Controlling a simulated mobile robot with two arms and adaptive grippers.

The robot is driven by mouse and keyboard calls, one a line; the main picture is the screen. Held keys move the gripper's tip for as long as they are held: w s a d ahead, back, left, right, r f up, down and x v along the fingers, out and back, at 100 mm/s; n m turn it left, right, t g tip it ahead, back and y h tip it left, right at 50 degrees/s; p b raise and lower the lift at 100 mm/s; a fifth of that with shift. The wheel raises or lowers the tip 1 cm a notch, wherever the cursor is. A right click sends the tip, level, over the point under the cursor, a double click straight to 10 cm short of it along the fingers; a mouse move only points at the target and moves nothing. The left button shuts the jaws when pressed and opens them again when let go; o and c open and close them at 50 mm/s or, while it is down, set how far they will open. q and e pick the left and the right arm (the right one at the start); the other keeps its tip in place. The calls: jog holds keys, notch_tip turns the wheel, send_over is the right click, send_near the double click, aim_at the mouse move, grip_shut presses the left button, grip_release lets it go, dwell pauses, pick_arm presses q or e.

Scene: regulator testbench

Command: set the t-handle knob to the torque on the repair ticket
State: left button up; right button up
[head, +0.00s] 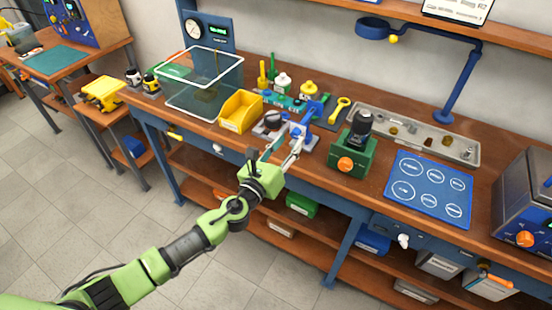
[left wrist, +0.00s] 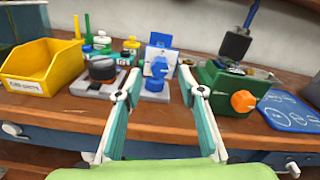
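A blue knob (left wrist: 158,67), which looks like the t-handle knob, stands on a pale grey base with a white plate behind it. In the head view the blue knob (head: 300,130) is near the bench's front edge. My left gripper (head: 281,150) is open and empty, pointing at this knob. In the left wrist view the knob shows between the spread fingers of the left gripper (left wrist: 160,74), beyond the tips and apparently untouched. The knob's scale marks are too small to read. I cannot identify a readable repair ticket. My right gripper is not in view.
A black knob on a grey base (left wrist: 102,68) and a yellow bin (head: 240,110) stand left of the blue knob. A green box with an orange knob (head: 346,163) stands right. A blue mat (head: 430,183) and grey tray (head: 440,143) lie farther right.

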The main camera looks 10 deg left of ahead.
pick_arm(q)
jog(key=v, duration=0.9)
jog(key=shift+s, duration=0.3)
jog(key=shift+a, duration=0.15)
jog(key=a+f+n+g+y, duration=0.2)
jog(key=a+f+n, duration=0.25)
jog(key=f, duration=0.45)
jog(key=a+f+n+g+y, duration=0.1)
jog(key=a+f+n+y, duration=0.3)
jog(key=f, duration=0.6)
jog(key=s+a+f+n+g, duration=0.25)
jog(key=s+f+n, duration=0.2)
jog(key=f, duration=0.35)
jog(key=s+a+f+n+g, duration=0.25)
jog(key=s+f+n, duration=0.2)
jog(key=f, duration=0.35)
jog(key=s+a+f+n+g+y, duration=0.1)
jog(key=s+a+f+n+g, duration=0.2)
jog(key=s+f+n, duration=0.8)
jog(key=s+f+n+g, duration=0.2)
jog(key=s+f+n, duration=0.1)
jog(key=s, duration=1.1)
jog(key=s+d+f+n+g, duration=0.1)
jog(key=s+f, duration=0.5)
jog(key=s, duration=0.8)
jog(key=n+g, duration=0.1)
jog(key=n, duration=0.1)
jog(key=shift+s+d+f+n+g, duration=0.2)
jog(key=shift+s+d+n+g, duration=0.05)
jog(key=shift+s+n+g, duration=0.1)
